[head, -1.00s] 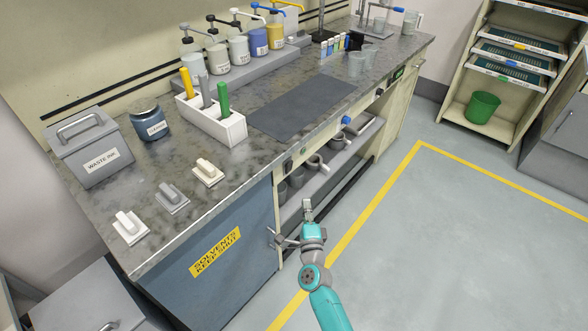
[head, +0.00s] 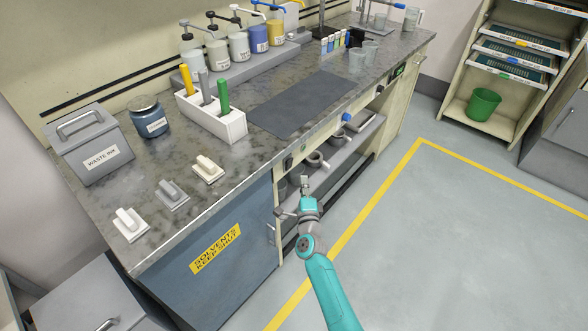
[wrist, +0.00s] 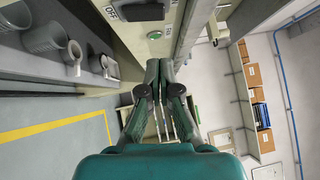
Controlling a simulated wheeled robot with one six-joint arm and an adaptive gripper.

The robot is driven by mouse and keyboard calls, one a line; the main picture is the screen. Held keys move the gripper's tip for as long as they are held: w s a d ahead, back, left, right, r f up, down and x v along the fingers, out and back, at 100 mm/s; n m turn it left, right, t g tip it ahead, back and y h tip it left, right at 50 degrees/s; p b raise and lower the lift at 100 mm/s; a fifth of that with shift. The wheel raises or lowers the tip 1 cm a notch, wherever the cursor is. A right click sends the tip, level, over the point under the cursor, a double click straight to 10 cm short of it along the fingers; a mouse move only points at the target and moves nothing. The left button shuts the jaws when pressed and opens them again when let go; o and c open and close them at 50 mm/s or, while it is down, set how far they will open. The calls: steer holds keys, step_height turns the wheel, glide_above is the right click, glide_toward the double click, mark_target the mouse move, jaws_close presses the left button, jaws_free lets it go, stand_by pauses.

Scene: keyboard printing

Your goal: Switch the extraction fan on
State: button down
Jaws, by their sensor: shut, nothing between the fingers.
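A cream panel under the worktop carries a black switch (wrist: 142,10) at the top of the wrist view, with an "OFF" label beside it. A round green button or lamp (wrist: 155,35) sits next to it. I cannot read which one belongs to the fan, nor the switch's position. A dark fitting (head: 289,163) shows on the bench front in the head view. My gripper (wrist: 159,66) is shut and empty, its fingertips just short of the green button in the picture. In the head view my gripper (head: 304,180) is before the bench front, below the worktop edge.
The worktop (head: 215,205) overhangs the panel. Grey mugs (wrist: 42,36) stand on an open shelf below. A blue knob (head: 346,117) is farther along the bench front. A blue cabinet (head: 215,275) is left of my arm. The floor (head: 450,240) to the right is clear.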

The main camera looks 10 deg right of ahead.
mark_target(292, 160)
steer(key=w+a+r, duration=0.1)
steer(key=w+a, duration=0.1)
steer(key=w, duration=0.4)
stand_by(0.3)
steer(key=shift+w+a+r, duration=0.1)
steer(key=shift+w+r, duration=0.05)
steer(key=shift+w, duration=0.1)
